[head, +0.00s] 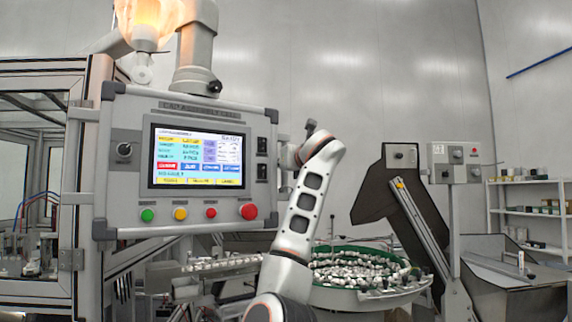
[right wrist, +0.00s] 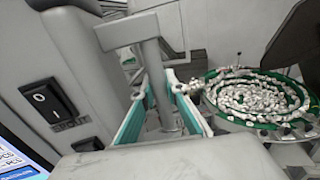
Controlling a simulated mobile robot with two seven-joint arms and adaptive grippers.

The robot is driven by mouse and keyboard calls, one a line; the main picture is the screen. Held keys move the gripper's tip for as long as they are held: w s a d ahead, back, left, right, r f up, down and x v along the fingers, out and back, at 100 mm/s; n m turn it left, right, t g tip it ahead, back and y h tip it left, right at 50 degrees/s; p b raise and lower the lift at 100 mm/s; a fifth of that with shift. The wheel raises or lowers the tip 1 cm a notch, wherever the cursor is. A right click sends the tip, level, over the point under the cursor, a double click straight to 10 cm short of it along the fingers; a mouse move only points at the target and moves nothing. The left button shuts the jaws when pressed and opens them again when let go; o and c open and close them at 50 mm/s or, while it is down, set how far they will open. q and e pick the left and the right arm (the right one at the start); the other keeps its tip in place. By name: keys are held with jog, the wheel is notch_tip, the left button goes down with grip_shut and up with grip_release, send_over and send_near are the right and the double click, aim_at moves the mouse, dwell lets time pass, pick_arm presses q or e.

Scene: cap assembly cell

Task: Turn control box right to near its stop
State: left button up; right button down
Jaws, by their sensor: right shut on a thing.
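The control box (head: 102,160) hangs from a grey support arm (head: 195,50), its lit screen (head: 198,157) facing me at a slight angle. Coloured buttons sit along its lower edge and black switches on its right. My right arm reaches up to the box's right side, where the right gripper (head: 288,156) is small and partly hidden. In the right wrist view, the teal-lined fingers of my right gripper (right wrist: 163,100) are shut around the grey handle bar (right wrist: 152,62) beside the box's side (right wrist: 75,45). My left gripper is not in view.
A bowl feeder (head: 365,290) full of small parts stands behind and right of my arm. A dark inclined conveyor (head: 410,210) and a small switch box (head: 453,163) stand further right. A framed machine enclosure (head: 85,275) is at the left.

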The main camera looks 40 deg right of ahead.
jog(key=c, duration=2.1)
grip_release()
jog(key=shift+r, duration=0.15)
jog(key=shift+o, duration=0.6)
jog(key=shift+w+d+f, duration=0.1)
jog(key=shift+w+f, duration=0.1)
jog(key=shift+w, duration=0.1)
jog(key=shift+a, duration=0.2)
jog(key=v, duration=1.2)
jog(key=shift+s+d, duration=0.25)
jog(key=shift+d, duration=0.05)
